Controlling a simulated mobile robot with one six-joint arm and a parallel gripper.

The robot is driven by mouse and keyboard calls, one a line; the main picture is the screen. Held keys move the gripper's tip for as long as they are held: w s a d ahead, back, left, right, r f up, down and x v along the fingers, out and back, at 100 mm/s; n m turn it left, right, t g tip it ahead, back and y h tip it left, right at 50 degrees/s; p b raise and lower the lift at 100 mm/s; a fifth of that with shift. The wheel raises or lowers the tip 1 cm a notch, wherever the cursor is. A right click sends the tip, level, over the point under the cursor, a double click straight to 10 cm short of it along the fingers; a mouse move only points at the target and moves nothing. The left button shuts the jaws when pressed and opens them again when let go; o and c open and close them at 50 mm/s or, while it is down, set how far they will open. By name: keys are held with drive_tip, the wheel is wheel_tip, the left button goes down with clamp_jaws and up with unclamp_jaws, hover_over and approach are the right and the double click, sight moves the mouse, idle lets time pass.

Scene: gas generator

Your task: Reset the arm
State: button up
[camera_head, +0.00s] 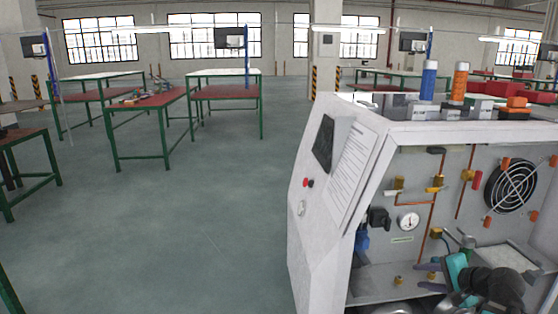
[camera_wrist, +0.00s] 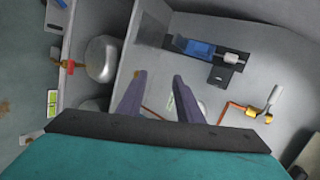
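My gripper (camera_head: 420,276) is at the lower right of the head view, inside the open side of the white gas generator cabinet (camera_head: 312,225). Its teal body and purple fingers show there, with my dark arm behind. In the wrist view, the two purple fingers of my gripper (camera_wrist: 159,75) stand apart with nothing held between them. Beyond them are a grey panel, a blue and black fitting (camera_wrist: 200,50) and a copper pipe with a brass fitting (camera_wrist: 250,112). Whether the fingers touch anything cannot be told.
Inside the cabinet are a round gauge (camera_head: 408,222), a fan (camera_head: 511,186) and several valves and pipes. A blue cylinder (camera_head: 428,80) and an orange cylinder (camera_head: 460,82) stand on top. Green-legged tables (camera_head: 150,102) are at the back left. Open floor (camera_head: 200,220) lies left of the cabinet.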

drive_tip(key=s+a+f+n+g+p, duration=0.3)
drive_tip(key=s+a+f+g+p, duration=0.1)
drive_tip(key=a+f, duration=0.6)
drive_tip(key=s+a+f+n+g+p, duration=0.4)
drive_tip(key=a+f, duration=0.4)
drive_tip(key=f, duration=0.4)
drive_tip(key=s+a+f+n+g+h+p, duration=0.1)
drive_tip(key=s+a+f+n+g+p, duration=0.1)
drive_tip(key=s, duration=0.6)
drive_tip(key=s+a+f+n+g+h+p, duration=0.1)
drive_tip(key=s+a+f+n+g+p, duration=0.1)
drive_tip(key=s, duration=0.7)
drive_tip(key=s+a+f+n+g+h+p, duration=0.1)
drive_tip(key=s+a+f+n+g+p, duration=0.2)
drive_tip(key=s, duration=0.5)
wheel_tip(320, 180, down, 3)
drive_tip(key=shift+s+a+f+g+h+p, duration=0.1)
drive_tip(key=shift+s+a+g+h+p, duration=0.25)
drive_tip(key=shift+a+p, duration=0.6)
